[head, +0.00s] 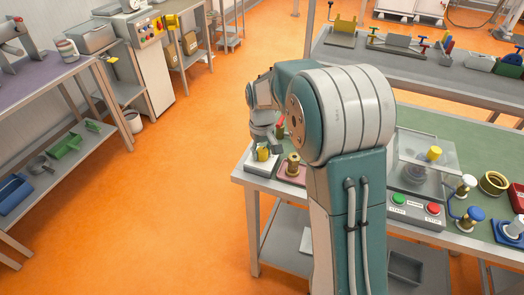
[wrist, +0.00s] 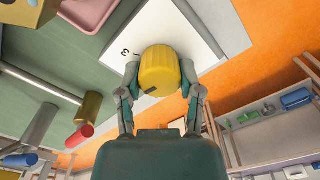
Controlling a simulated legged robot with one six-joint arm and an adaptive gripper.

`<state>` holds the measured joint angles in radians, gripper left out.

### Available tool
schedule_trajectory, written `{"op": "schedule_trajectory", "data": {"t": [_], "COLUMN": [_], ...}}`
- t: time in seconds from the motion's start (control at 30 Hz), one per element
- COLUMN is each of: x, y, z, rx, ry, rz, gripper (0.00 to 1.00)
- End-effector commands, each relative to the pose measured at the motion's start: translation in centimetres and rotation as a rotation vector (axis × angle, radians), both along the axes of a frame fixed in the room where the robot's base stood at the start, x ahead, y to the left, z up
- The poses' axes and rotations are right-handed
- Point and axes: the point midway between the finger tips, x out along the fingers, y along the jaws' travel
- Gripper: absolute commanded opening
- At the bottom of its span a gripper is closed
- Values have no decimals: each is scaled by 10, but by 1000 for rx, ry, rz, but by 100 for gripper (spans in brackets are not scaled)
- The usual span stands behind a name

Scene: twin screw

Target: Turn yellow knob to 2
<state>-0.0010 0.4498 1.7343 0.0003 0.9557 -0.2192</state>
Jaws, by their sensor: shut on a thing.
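The yellow knob (wrist: 158,76) is a ribbed cap on a white plate (wrist: 204,28). A dark mark shows low on the knob's near side. A numeral that looks like 3, turned sideways, is printed on the plate left of the knob; other numerals are hidden. My gripper (wrist: 160,80) has one finger on each side of the knob and is shut on it. In the head view the knob (head: 263,153) sits at the near left corner of the green-topped bench, with my gripper (head: 268,142) over it, partly hidden by my arm.
A brass fitting (head: 293,163) stands on a pink plate just right of the knob. A red-ended part (wrist: 79,137) and a brass cylinder (wrist: 90,107) show in the wrist view. A control box (head: 415,205) with green and red buttons is farther right. Orange floor lies left of the bench.

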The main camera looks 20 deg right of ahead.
Motion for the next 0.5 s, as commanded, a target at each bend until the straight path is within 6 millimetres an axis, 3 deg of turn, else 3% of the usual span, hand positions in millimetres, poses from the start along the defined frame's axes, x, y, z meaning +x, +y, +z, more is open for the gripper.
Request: {"op": "schedule_trajectory", "data": {"t": [0.5], "x": [-3], "y": [0], "z": [-4], "rx": [2], "ry": [15], "rz": [133], "gripper": [0]}}
